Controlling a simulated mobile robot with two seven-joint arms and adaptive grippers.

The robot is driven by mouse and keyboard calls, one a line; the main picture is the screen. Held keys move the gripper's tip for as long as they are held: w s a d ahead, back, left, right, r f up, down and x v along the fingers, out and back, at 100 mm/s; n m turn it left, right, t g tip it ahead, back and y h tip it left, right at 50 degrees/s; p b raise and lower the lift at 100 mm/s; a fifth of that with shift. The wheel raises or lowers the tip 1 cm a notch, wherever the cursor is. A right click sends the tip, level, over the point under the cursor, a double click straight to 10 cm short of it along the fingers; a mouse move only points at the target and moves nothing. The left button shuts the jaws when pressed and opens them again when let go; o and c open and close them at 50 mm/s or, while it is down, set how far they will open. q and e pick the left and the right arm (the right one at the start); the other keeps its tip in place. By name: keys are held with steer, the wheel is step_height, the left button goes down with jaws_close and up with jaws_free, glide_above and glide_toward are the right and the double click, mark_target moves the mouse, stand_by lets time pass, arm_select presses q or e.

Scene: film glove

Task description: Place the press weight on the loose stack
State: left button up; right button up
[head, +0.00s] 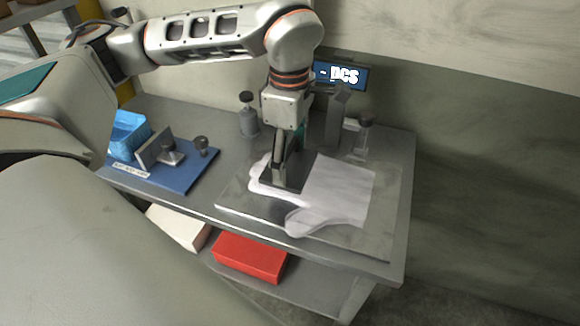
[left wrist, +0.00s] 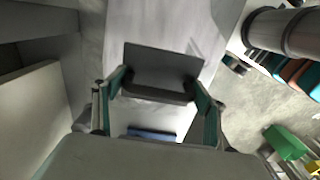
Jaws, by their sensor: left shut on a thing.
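The press weight is a dark grey flat block (head: 299,172), held over the white glove-shaped loose stack (head: 341,190). My left gripper (head: 284,172) points down and is shut on the weight. In the left wrist view the weight (left wrist: 162,68) sits between the two fingers (left wrist: 158,98), with pale sheet behind it. My right gripper is not in view.
The stack lies on a thin flat plate (head: 236,204) on the grey table (head: 225,125). Knobbed posts and a display (head: 340,76) stand behind. A red box (head: 249,257) lies on the lower shelf.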

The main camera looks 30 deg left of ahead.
mark_target(290, 164)
arm_select(q)
steer(key=shift+f, duration=1.65)
steer(key=shift+f+b, duration=0.3)
steer(key=shift+f, duration=0.1)
steer(key=o, duration=1.7)
step_height(290, 164, up, 13)
steer(key=shift+f+p, duration=0.1)
steer(key=shift+p, duration=0.3)
